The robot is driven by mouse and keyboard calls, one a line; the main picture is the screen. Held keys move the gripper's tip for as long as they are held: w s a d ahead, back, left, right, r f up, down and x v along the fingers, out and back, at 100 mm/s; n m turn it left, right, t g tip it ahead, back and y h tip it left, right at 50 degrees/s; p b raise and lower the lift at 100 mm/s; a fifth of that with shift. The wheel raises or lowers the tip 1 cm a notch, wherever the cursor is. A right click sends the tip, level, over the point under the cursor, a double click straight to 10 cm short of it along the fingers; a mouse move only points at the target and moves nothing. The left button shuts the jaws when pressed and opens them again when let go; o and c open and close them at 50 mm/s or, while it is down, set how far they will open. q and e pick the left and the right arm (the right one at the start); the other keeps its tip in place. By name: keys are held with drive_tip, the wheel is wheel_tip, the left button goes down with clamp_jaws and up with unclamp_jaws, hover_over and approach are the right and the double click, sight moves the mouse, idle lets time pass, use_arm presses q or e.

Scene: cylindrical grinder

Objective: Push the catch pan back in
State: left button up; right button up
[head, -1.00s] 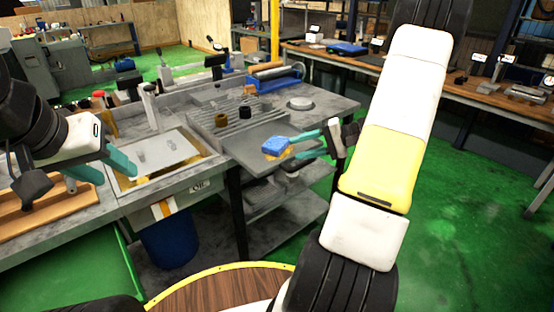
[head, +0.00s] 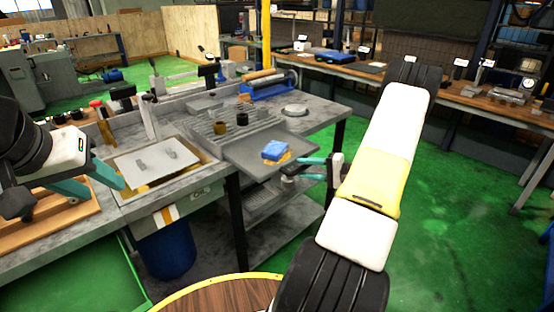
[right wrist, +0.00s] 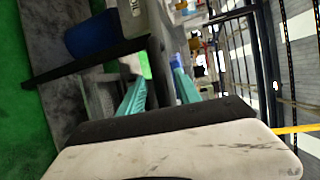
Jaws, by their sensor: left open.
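The catch pan (head: 238,153) is a flat grey tray sticking out from the front right of the grey bench. A blue sponge (head: 275,150) on a yellowish patch lies on it. My right gripper (head: 304,169) is at the pan's right front edge, its teal fingers apart, one above the other. In the right wrist view the right gripper's fingers (right wrist: 160,90) also stand apart; whether the pan's rim lies between them is unclear. My left gripper (head: 96,182) is open and empty over the left part of the bench, partly cut by the frame edge.
Left of the pan is a bench recess with a pale plate (head: 152,160). Two small cylinders, one brown (head: 220,127) and one black, stand on the ribbed surface behind the pan. A lower shelf (head: 285,225) and a blue bin (head: 167,250) are below. Green floor at right is free.

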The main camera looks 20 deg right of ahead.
drive_tip(key=shift+x, duration=2.1)
clamp_jaws()
drive_tip(key=shift+s+f, duration=0.1)
drive_tip(key=shift+f, duration=0.05)
